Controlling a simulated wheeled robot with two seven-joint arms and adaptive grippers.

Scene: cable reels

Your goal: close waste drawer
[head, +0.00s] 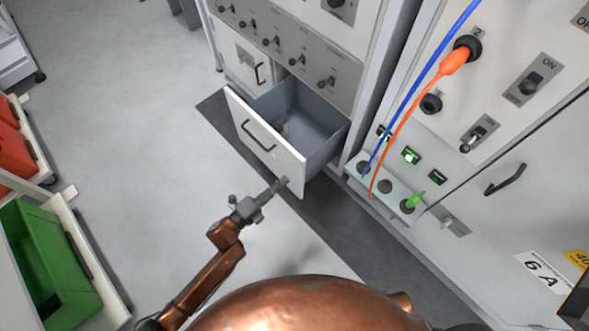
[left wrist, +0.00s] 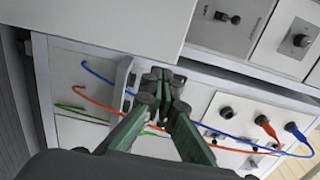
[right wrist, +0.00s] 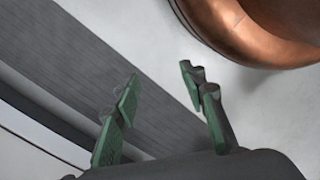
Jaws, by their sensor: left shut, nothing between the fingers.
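The waste drawer (head: 265,140) stands pulled out of the cabinet in the head view, its white front facing left with a dark bar handle (head: 258,136). Its grey inside shows, with a small dark item in it that I cannot make out. My left gripper (head: 281,183) is shut and empty, its tips close to the lower near part of the drawer front; I cannot tell whether they touch. The shut fingers also show in the left wrist view (left wrist: 162,80). My right gripper (right wrist: 160,82) is open and empty in the right wrist view, over the floor.
To the right stands a panel with switches, a blue cable (head: 417,85) and an orange cable (head: 408,107). Above the drawer is a row of knobs (head: 270,41). A green bin (head: 50,265) and red bins (head: 12,145) stand at the left. The floor between is clear.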

